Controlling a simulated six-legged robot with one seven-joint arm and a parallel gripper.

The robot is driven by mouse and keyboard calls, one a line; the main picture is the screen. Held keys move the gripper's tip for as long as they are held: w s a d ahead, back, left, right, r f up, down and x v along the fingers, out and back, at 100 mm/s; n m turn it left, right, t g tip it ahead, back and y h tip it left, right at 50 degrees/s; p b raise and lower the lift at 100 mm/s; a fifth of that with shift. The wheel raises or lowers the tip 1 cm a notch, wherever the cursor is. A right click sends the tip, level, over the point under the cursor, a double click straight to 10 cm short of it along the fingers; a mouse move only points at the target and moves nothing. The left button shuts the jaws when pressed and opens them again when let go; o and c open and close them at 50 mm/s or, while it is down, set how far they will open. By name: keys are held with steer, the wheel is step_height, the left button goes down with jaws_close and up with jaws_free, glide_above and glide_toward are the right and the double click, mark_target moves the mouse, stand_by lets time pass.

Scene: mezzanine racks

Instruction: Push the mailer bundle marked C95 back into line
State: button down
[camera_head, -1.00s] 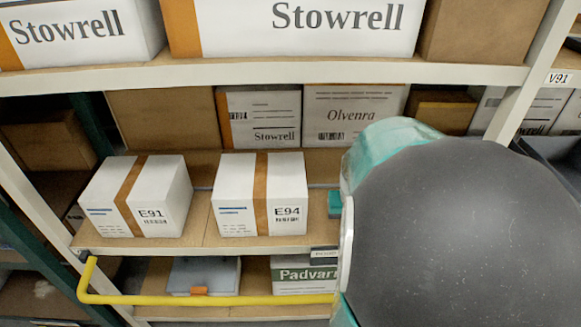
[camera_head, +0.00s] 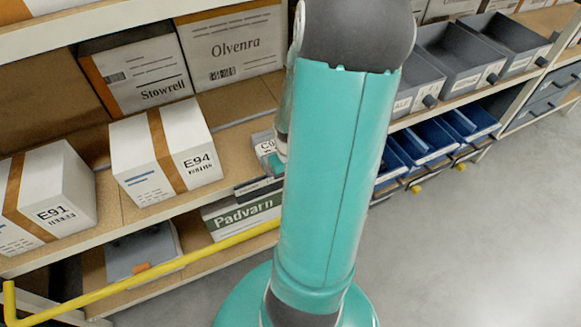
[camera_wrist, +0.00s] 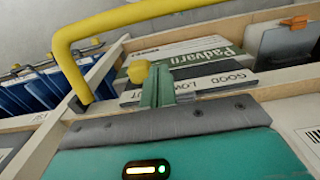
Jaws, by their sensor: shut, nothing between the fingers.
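White boxes E94 (camera_head: 168,150) and E91 (camera_head: 50,200) stand to the left. A yellow rail (camera_head: 150,268) crosses in front of the lower shelf, where a Padvarn box (camera_head: 240,214) sits. Grey bins (camera_head: 455,65) and blue bins (camera_head: 425,140) lie right. Grey floor is open.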

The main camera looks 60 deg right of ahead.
mark_target(271, 145)
steer(key=shift+w+d+f, duration=0.2)
steer(key=shift+w+d, duration=0.15)
steer(key=shift+w, duration=0.2)
steer(key=shift+w+d+f, duration=0.25)
steer(key=shift+w+d, duration=0.1)
steer(key=shift+w, duration=0.25)
steer(key=shift+w+d+f, duration=0.2)
steer(key=shift+w+d, duration=0.15)
steer(key=shift+w, duration=0.2)
steer(key=w+d, duration=0.1)
steer(key=w, duration=0.2)
steer(key=w+d, duration=0.4)
steer(key=w, duration=0.1)
steer(key=shift+w+d, duration=0.1)
steer(key=shift+w, duration=0.25)
